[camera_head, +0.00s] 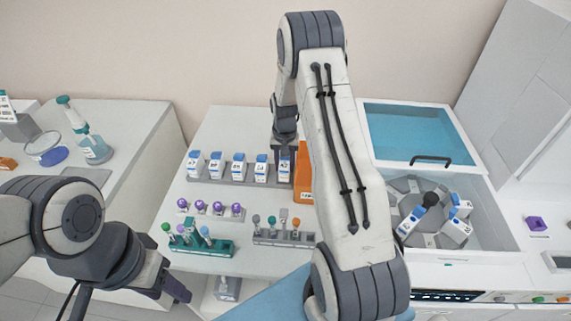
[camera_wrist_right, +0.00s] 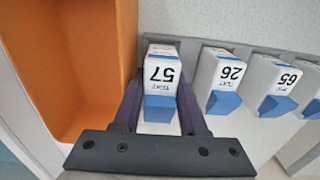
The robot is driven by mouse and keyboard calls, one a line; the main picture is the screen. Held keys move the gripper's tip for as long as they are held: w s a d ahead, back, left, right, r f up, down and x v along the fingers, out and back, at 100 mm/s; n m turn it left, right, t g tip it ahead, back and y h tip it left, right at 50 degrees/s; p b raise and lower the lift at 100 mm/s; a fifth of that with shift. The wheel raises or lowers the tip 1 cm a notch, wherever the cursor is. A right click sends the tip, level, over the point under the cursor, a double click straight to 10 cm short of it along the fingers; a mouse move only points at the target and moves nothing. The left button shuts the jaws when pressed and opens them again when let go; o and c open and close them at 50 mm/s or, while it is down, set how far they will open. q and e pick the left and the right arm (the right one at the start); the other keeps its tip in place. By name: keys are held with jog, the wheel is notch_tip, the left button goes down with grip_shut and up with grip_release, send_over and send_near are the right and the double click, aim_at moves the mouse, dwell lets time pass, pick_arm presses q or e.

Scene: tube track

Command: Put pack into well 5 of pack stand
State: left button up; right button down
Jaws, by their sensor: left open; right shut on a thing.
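The pack stand (camera_head: 225,182) is a long grey rack on the white table, holding a row of white packs with blue parts. My right gripper (camera_head: 284,147) is shut on a white-and-blue pack marked 57 (camera_wrist_right: 160,72), at the right end of the row. That pack also shows in the head view (camera_head: 285,169), in line with its neighbours; whether its base is fully seated is hidden. In the wrist view my right gripper's fingers (camera_wrist_right: 160,98) flank the pack. My left gripper (camera_head: 172,289) is open and empty at the lower left, away from the stand.
An orange bin (camera_head: 303,180) stands close beside the held pack. Packs marked 26 (camera_wrist_right: 225,75) and 65 (camera_wrist_right: 277,85) are its neighbours. Purple-capped tubes (camera_head: 218,208), a green rack (camera_head: 203,247) and a grey rack (camera_head: 285,238) stand in front. An open centrifuge (camera_head: 480,235) is at right.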

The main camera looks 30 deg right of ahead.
jog(key=shift+f, duration=0.25)
dwell(0.4)
jog(key=shift+f+b, duration=0.4)
jog(key=shift+f, duration=0.15)
dwell(0.4)
jog(key=shift+c, duration=1.8)
grip_release()
